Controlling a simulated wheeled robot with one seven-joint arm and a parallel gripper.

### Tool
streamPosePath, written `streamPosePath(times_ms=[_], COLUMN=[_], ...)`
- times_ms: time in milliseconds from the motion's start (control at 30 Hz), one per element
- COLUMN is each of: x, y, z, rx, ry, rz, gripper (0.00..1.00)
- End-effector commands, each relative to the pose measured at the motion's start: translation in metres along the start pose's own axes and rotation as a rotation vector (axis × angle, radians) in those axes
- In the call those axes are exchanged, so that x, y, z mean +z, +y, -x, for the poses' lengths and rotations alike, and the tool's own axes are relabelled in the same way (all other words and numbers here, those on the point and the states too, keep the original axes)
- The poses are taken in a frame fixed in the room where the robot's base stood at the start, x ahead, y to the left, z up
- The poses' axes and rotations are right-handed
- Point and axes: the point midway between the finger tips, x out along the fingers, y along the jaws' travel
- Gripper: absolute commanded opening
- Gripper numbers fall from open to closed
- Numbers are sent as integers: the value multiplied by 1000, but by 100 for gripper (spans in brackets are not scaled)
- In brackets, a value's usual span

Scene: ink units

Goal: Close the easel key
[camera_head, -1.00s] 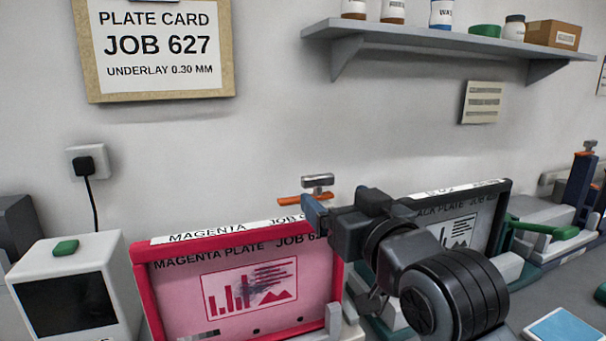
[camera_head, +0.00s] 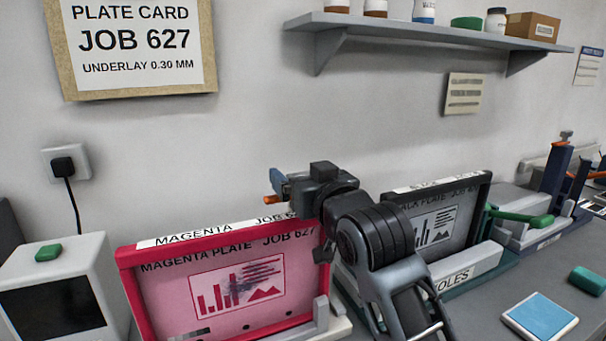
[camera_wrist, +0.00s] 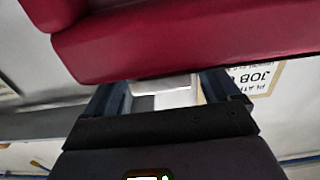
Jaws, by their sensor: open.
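The magenta plate (camera_head: 235,280) stands upright in a red frame at the left middle of the head view, its top edge labelled MAGENTA. The orange easel key (camera_head: 272,203) shows only as a small end behind the frame's top edge; the rest of it is hidden by my gripper. My gripper (camera_head: 281,188) is open just above the right part of that edge, fingers pointing left. In the wrist view my gripper (camera_wrist: 165,85) has its two blue fingers apart under the red frame (camera_wrist: 180,40). A pale block shows between them; I cannot tell whether it is the key.
A black plate (camera_head: 445,220) in a dark frame stands close to the right of my arm. A green lever (camera_head: 525,216) is beyond it. A white device (camera_head: 60,290) is at the left. A blue pad (camera_head: 540,316) lies on the bench. A shelf (camera_head: 430,32) hangs above.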

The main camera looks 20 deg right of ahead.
Motion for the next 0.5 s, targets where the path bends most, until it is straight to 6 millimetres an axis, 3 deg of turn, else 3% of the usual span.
streamPosePath(times_ms=[67, 500], x=[0, 0], y=[0, 0], z=[0, 0], rx=[0, 0], ry=[0, 0], rz=[0, 0], gripper=[89, 47])
